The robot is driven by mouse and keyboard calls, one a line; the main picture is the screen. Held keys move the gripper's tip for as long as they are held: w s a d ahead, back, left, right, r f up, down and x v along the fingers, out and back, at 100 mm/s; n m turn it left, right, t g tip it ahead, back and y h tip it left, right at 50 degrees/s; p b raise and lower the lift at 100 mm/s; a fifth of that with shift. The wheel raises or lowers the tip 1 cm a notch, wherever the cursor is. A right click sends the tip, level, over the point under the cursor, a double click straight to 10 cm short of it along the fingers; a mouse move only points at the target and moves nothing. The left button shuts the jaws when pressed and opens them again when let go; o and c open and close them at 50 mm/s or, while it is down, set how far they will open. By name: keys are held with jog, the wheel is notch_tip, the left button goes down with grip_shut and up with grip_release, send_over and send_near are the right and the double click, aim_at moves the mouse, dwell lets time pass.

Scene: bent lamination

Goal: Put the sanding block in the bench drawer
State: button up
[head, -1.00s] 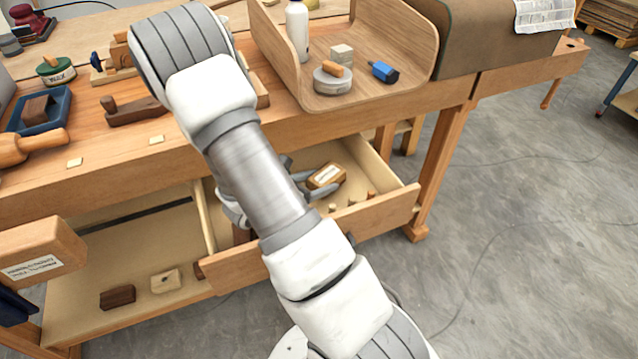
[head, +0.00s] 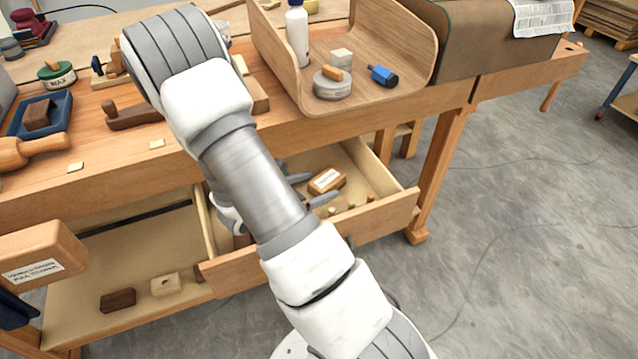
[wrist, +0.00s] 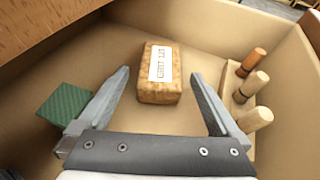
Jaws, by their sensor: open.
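The sanding block, a brown cork-like block with a white label (head: 327,181), lies in the open bench drawer (head: 372,218). In the wrist view the block (wrist: 161,76) rests on the drawer floor, label up, ahead of my fingers. My gripper (head: 311,188) is open inside the drawer, with one finger to each side of the block's near end. The fingers (wrist: 161,73) show clear gaps to the block on both sides. My forearm hides the drawer's left part in the head view.
A green block (wrist: 65,104) lies left of my gripper in the drawer. Several wooden-handled pieces (wrist: 250,88) stand along its right side. A wooden tray (head: 405,92) with a bottle and tin stands on the bench above. A lower shelf (head: 90,312) holds small blocks.

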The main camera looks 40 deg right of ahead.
jog(key=p+v, duration=0.2)
jog(key=v, duration=0.8)
jog(key=shift+a+r, duration=0.15)
jog(key=shift+a, duration=0.05)
jog(key=s+a+r+m+t+y, duration=0.1)
jog(key=s+a+r+m+y, duration=0.2)
jog(key=r+m, duration=0.3)
jog(key=s+a+r+m+t+y, duration=0.1)
jog(key=s+a+r+m+y, duration=0.3)
jog(key=r, duration=0.6)
jog(key=s+a+r+m+t+y, duration=0.1)
jog(key=s+a+r+m+y, duration=0.3)
jog(key=s+r+m+y, duration=0.2)
notch_tip(320, 180, up, 2)
jog(key=m, duration=0.3)
jog(key=shift+a+m, duration=0.2)
jog(key=shift+m, duration=0.2)
jog(key=shift+s+r, duration=0.1)
jog(key=shift+s, duration=0.05)
notch_tip(320, 180, up, 17)
jog(key=p, duration=1.7)
jog(key=shift+p, duration=0.35)
